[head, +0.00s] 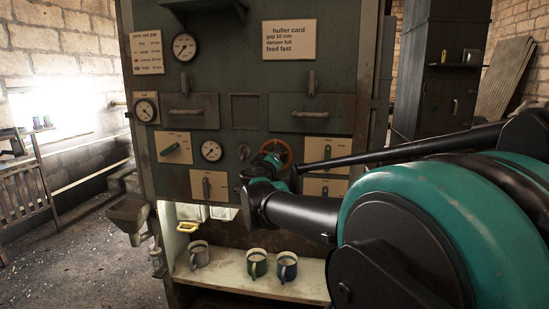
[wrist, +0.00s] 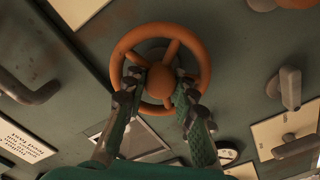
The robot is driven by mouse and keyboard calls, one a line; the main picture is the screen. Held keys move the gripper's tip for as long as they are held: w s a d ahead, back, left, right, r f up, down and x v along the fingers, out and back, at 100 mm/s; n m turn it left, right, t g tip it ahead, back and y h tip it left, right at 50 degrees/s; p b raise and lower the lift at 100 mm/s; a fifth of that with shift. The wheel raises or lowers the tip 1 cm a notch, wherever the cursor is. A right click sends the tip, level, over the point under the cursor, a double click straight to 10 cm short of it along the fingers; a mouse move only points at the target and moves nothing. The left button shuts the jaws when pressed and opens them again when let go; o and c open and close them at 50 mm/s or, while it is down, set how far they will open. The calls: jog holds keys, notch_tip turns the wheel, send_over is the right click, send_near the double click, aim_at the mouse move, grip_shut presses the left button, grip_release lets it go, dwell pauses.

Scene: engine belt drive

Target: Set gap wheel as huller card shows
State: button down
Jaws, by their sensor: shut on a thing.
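The huller card (head: 289,39) is on the upper right of the green machine front in the head view. It reads gap 10 mm, damper full, feed fast. The orange gap wheel (head: 276,152) sits below it, partly hidden behind my gripper (head: 268,168). In the wrist view the wheel (wrist: 122,50) shows whole, with spokes and a round hub. My gripper (wrist: 160,105) has its two fingers at the wheel's near side, one on each side of the hub, and is shut on the wheel. No gap reading is legible at the wheel.
Dials (head: 184,47), a teal lever (head: 177,148) on a plate, and handles (head: 187,115) stick out from the machine front. Several mugs (head: 257,263) stand on the shelf (head: 228,281) below. A second card (head: 147,53) hangs upper left.

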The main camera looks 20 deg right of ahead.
jog(key=c, duration=1.5)
grip_release()
jog(key=v, duration=1.2)
